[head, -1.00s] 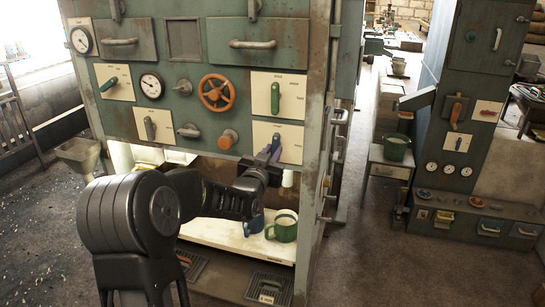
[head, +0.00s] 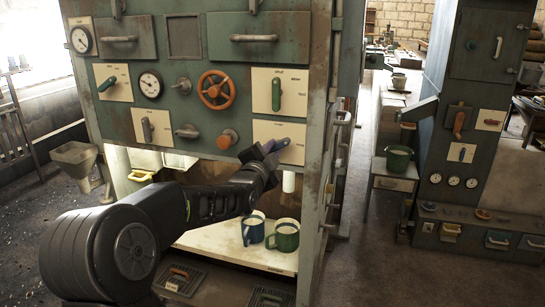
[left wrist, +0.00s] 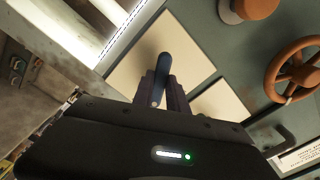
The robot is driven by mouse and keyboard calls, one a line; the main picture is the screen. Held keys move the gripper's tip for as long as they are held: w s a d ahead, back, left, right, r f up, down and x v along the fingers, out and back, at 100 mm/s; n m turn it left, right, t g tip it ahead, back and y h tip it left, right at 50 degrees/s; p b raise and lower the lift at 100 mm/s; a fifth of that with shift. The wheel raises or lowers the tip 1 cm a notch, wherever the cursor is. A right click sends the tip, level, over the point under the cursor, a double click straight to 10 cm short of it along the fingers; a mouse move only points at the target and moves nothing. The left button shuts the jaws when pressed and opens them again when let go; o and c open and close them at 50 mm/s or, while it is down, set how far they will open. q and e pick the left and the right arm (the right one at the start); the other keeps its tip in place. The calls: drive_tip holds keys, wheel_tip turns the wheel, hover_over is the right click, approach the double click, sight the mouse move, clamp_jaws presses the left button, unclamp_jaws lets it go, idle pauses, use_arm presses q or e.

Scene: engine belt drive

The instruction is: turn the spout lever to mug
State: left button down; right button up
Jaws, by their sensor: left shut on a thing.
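The blue lever (head: 281,145) sits on a cream plate (head: 292,129) at the lower right of the green machine's front. It slants up to the right, close to level. The plate's lettering is too small to read. My left gripper (head: 266,154) is shut on the lever. In the left wrist view, the blue lever (left wrist: 164,72) stands between the purple-grey fingers (left wrist: 162,93), in front of the cream plate. A blue mug (head: 253,231) and a green mug (head: 285,237) stand upright on the lit shelf below. My right gripper is not in view.
A green lever (head: 276,95) is on the plate above. An orange knob (head: 226,139) and an orange handwheel (head: 214,90) are to the left. A white spout (head: 289,181) hangs above the mugs. A cabinet and green bucket (head: 398,158) stand at the right.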

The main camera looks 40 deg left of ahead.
use_arm(q)
drive_tip(key=m, duration=0.6)
drive_tip(key=shift+b, duration=0.3)
drive_tip(key=shift+m, duration=0.3)
drive_tip(key=c, duration=1.3)
unclamp_jaws()
drive_tip(key=shift+r, duration=0.1)
drive_tip(key=shift+v, duration=3.9)
